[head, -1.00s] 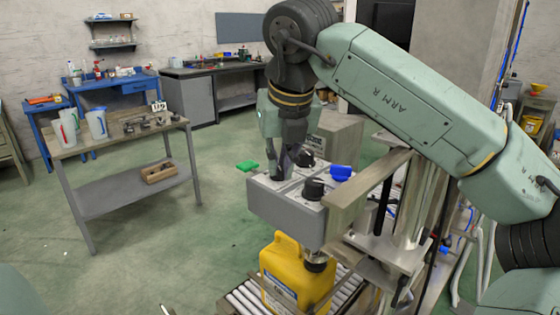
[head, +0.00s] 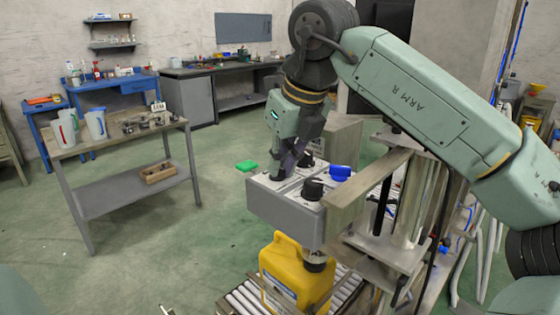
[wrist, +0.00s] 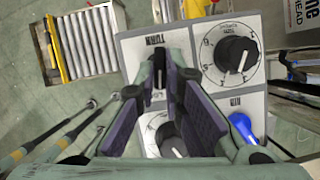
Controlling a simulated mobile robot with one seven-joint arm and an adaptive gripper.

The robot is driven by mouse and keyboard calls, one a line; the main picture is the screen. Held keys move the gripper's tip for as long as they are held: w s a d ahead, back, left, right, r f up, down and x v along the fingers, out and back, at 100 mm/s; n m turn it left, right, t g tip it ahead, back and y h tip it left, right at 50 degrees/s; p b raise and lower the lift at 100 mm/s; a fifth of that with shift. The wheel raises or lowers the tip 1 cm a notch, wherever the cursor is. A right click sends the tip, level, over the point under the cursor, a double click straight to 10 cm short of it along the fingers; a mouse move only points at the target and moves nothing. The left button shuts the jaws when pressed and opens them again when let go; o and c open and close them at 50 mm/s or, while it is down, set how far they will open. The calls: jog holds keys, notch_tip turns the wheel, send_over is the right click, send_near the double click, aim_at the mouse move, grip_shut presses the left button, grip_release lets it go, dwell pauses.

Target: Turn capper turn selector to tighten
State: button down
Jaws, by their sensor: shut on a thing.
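The capper's grey control box (head: 285,208) stands above a yellow jug (head: 283,270). Its light top panel carries black knobs, a blue lever and a green part. My gripper (head: 284,172) reaches down to the panel's left side, with its fingertips at panel level. In the wrist view the fingers of my gripper (wrist: 168,75) come together at the dark turn selector (wrist: 158,62), beneath the TURN label. The fingers partly hide the selector, and its exact pointing is hard to read. A large black dial knob (wrist: 236,55) lies right of the fingers.
A green part (head: 247,165) sticks out at the box's far left. A metal beam (head: 365,185) runs beside the box. Rollers (head: 243,298) lie below.

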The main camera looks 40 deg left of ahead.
jog(key=n, duration=0.1)
jog(key=n+g, duration=0.1)
jog(key=n, duration=0.2)
jog(key=shift+w+g, duration=0.25)
jog(key=shift+g, duration=0.15)
jog(key=shift+w+n+g, duration=0.15)
jog(key=shift+n+g, duration=0.45)
jog(key=shift+n, duration=1.6)
jog(key=c, duration=1.7)
grip_release()
jog(key=shift+r, duration=0.1)
jog(key=v, duration=1.1)
jog(key=shift+w+r, duration=0.2)
jog(key=shift+r, duration=0.2)
jog(key=shift+s, duration=0.1)
